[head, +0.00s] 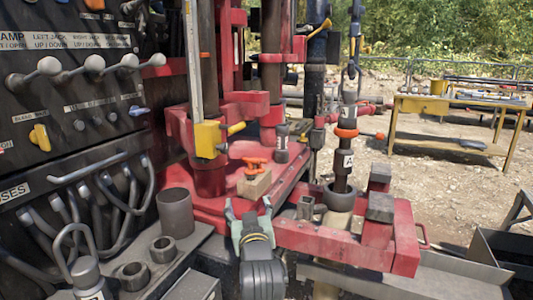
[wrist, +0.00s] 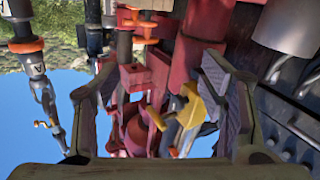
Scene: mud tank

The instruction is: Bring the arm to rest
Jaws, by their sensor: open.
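My gripper (head: 251,205) is at the lower middle of the head view, over the red base of the rig (head: 310,236). Its fingers are spread with nothing between them. In the wrist view, where the scene appears upside down, the two fingers of my gripper (wrist: 150,85) stand apart at left and right. The red rig and a yellow part (wrist: 190,108) show beyond the gap. An orange-handled item (head: 255,164) sits on a tan block (head: 254,185) just behind my gripper in the head view. I cannot tell whether my gripper touches anything.
A control panel with levers (head: 95,64) and hoses (head: 100,200) stands close at left. Cups (head: 175,212) sit on a grey ledge. A black rod marked A (head: 347,160) stands upright at right. A yellow table (head: 455,104) is farther back on open gravel.

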